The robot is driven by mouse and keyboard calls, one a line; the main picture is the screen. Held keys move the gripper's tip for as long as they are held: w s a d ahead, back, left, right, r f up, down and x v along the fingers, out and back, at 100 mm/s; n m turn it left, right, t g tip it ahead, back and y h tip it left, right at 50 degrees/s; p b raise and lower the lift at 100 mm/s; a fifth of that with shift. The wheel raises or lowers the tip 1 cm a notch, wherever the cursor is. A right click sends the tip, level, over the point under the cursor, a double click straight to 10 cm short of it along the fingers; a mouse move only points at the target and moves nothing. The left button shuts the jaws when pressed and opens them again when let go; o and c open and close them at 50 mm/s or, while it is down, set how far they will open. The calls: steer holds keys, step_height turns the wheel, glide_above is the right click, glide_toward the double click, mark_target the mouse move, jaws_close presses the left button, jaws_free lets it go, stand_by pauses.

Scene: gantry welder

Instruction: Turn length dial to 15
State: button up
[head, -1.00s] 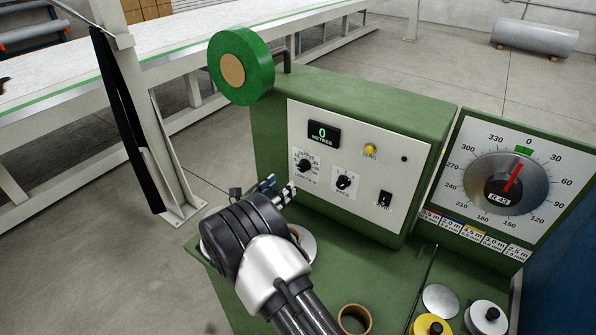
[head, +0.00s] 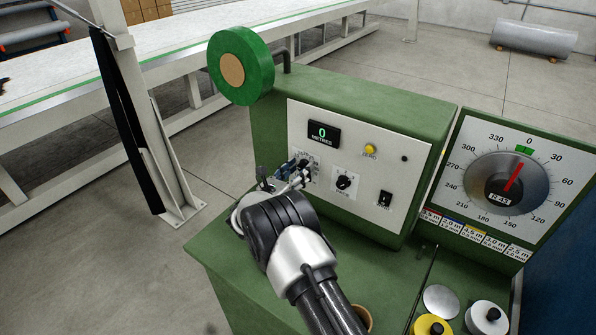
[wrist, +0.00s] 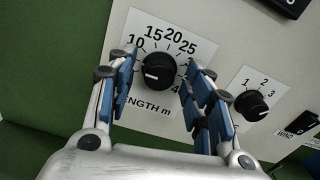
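The length dial (wrist: 157,72) is a round black knob on a white scale plate marked LENGTH m, with 10, 15, 20 and 25 readable. Its white pointer mark faces left and slightly down, below the 10. The left finger hides part of the scale there. My gripper (wrist: 161,66) is open, its blue-padded fingers on either side of the knob with gaps visible. In the head view my gripper (head: 290,177) is at the panel's left, hiding much of the dial.
A second knob (wrist: 256,104), numbered 1 to 3, is right of the length dial. The green display (head: 323,133) reads 0 METRES. A yellow ZERO button (head: 370,149) and a black WIND switch (head: 385,199) are on the panel. A green tape roll (head: 240,66) stands above left.

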steer(key=c, duration=0.9)
steer(key=shift+m+b, duration=0.3)
steer(key=shift+b, duration=0.2)
steer(key=m+b, duration=0.1)
steer(key=b, duration=0.1)
steer(key=m+b, duration=0.1)
steer(key=b, duration=0.1)
steer(key=shift+f+m, duration=0.25)
steer(key=shift+m, duration=0.15)
steer(key=m+b, duration=0.8)
steer(key=b, duration=0.3)
steer(key=shift+s+d+r+b, duration=0.1)
steer(key=shift+b, duration=0.3)
steer(key=shift+r+m, duration=0.1)
steer(key=shift+m, duration=0.2)
